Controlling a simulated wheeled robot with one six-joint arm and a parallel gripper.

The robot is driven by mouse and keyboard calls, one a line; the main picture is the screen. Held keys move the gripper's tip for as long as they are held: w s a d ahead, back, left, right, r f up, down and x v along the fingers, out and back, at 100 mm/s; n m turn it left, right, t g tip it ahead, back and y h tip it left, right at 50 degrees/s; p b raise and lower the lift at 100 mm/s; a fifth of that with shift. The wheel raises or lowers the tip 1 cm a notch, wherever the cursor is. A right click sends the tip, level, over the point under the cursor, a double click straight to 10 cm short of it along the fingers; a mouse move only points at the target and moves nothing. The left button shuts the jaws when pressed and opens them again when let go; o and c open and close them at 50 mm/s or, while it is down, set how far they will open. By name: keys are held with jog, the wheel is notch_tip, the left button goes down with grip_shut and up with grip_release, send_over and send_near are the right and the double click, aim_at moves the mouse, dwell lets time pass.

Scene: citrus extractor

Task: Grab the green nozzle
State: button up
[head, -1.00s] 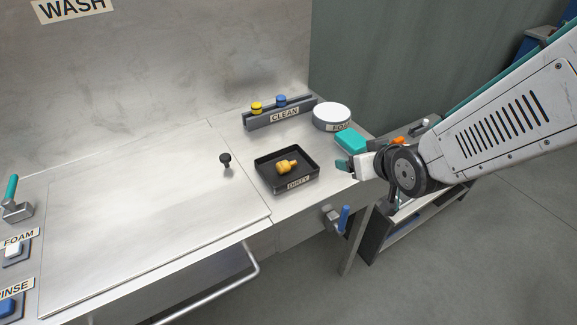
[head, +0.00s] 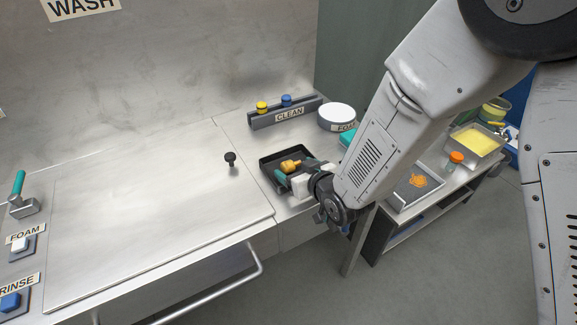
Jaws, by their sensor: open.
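I see no green nozzle in this view. A yellow-orange nozzle (head: 290,165) lies in the black tray labelled DIRTY (head: 270,157). A yellow nozzle (head: 262,107) and a blue nozzle (head: 286,100) stand in the grey CLEAN rack (head: 290,115). My gripper (head: 290,176) is open, at the near right side of the DIRTY tray, close to the yellow-orange nozzle. A teal fingertip shows over the tray. My arm and gripper hide the tray's near right part and its label.
A white-topped FOAM container (head: 337,112) and a partly hidden teal block (head: 347,138) stand behind my arm. A flat lid with a black knob (head: 230,158) covers the counter's left. A side table at right holds a tray of yellow stuff (head: 474,141) and an orange-capped bottle (head: 456,158).

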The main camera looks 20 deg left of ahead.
jog(key=shift+w+a+f, duration=0.25)
jog(key=shift+w+a, duration=0.05)
jog(key=shift+a, duration=0.1)
jog(key=c, duration=1)
jog(key=shift+c, duration=0.4)
jog(key=shift+r, duration=0.2)
